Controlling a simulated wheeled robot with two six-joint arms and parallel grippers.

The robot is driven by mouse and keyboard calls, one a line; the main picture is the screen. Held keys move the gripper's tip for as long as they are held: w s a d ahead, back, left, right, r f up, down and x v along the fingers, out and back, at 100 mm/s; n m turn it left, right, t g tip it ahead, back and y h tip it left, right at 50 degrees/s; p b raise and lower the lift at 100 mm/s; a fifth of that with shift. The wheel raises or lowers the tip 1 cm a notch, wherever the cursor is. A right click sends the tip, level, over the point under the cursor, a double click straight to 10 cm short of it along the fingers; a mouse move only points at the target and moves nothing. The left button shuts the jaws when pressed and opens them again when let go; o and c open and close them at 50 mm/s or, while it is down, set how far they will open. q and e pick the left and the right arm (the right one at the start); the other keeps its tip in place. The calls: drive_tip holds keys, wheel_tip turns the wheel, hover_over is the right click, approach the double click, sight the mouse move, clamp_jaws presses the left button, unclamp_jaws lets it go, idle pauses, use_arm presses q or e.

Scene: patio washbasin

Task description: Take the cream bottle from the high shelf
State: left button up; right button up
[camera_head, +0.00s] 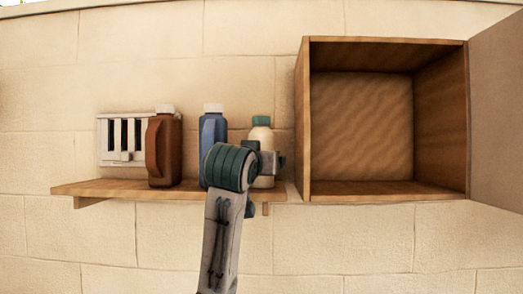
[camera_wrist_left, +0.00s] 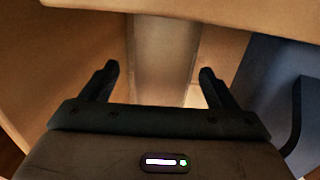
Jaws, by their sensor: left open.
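The cream bottle (camera_head: 262,136), with a green cap, stands upright at the right end of the wooden wall shelf (camera_head: 120,188). My left arm rises from below, and my left gripper (camera_head: 273,162) is in front of the bottle's lower body, hiding part of it. In the left wrist view the gripper (camera_wrist_left: 158,70) has its two dark fingers spread apart. A pale, blurred upright shape shows between and beyond them; I cannot tell whether it is the bottle, or whether the fingers touch anything. My right gripper is not in view.
A blue bottle (camera_head: 213,130) stands close left of the cream bottle; a blue shape also shows at right in the wrist view (camera_wrist_left: 280,85). A brown jug (camera_head: 164,150) stands farther left. An open, empty wooden cabinet (camera_head: 303,120) is close on the right.

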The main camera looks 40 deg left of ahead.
use_arm(q)
drive_tip(key=p+x, duration=0.2)
drive_tip(key=x, duration=0.1)
drive_tip(key=shift+w+a+r, duration=0.2)
drive_tip(key=shift+a, duration=0.1)
drive_tip(key=shift+w+a, duration=0.15)
drive_tip(key=shift+a+f, duration=0.1)
drive_tip(key=shift+w, duration=0.15)
drive_tip(key=c, duration=1.4)
use_arm(e)
drive_tip(key=r, duration=0.1)
drive_tip(key=w+r, duration=0.1)
drive_tip(key=r, duration=0.1)
drive_tip(key=shift+w+a, duration=0.2)
drive_tip(key=shift+a, duration=0.15)
use_arm(q)
drive_tip(key=shift+o, duration=0.2)
